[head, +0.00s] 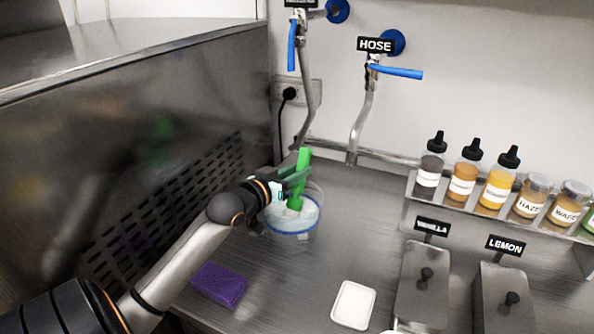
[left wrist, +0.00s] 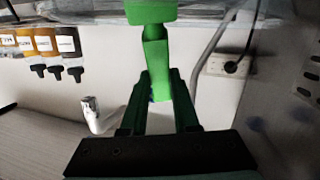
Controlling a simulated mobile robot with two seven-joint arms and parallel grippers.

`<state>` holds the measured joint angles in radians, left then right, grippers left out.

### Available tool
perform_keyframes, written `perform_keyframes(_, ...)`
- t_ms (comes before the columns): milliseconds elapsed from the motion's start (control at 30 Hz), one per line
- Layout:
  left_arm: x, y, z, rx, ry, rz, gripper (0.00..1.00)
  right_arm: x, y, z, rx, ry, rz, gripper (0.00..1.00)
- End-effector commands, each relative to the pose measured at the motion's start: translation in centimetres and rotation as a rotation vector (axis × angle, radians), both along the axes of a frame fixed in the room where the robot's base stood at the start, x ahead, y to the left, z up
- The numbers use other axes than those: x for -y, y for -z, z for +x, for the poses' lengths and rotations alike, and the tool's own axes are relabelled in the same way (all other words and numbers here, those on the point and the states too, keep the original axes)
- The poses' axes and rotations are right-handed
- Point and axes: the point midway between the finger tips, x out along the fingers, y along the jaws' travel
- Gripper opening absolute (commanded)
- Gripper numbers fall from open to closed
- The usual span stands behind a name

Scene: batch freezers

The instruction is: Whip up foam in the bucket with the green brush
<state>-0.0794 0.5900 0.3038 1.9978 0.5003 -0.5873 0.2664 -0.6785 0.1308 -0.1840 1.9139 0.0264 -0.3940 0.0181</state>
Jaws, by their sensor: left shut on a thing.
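The green brush (head: 303,163) stands nearly upright with its lower end inside the bucket (head: 291,232). The bucket is clear with a blue rim line and whitish contents, on the steel counter near the back wall. My left gripper (head: 292,179) reaches over the bucket's rim and is shut on the brush handle. In the left wrist view the green brush (left wrist: 157,60) sits between the two dark fingers of my left gripper (left wrist: 158,98). The brush's lower end is partly hidden by the bucket wall and contents. My right gripper is not in view.
A purple sponge (head: 219,284) and a white dish (head: 353,305) lie on the counter. Lidded vanilla (head: 423,287) and lemon (head: 502,300) tubs stand at right. A bottle rack (head: 500,219) is behind them. Hoses with blue-handled taps (head: 398,72) hang by the wall.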

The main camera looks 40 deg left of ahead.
Motion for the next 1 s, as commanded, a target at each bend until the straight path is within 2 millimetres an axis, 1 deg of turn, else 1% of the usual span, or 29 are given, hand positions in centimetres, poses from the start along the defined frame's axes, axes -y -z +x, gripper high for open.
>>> perform_keyframes(133,-0.1,-0.7,0.2,0.0,0.0,0.0,0.0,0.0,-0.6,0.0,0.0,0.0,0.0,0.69)
perform_keyframes(400,-0.4,-2.7,1.3,0.001,0.0,0.0,0.0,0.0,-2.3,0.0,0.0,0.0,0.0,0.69)
perform_keyframes(467,-0.5,-2.8,1.6,0.002,0.0,0.001,0.0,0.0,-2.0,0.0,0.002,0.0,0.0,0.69)
perform_keyframes(1000,-1.1,-6.5,3.6,0.002,0.0,0.001,0.0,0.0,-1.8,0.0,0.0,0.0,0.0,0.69)
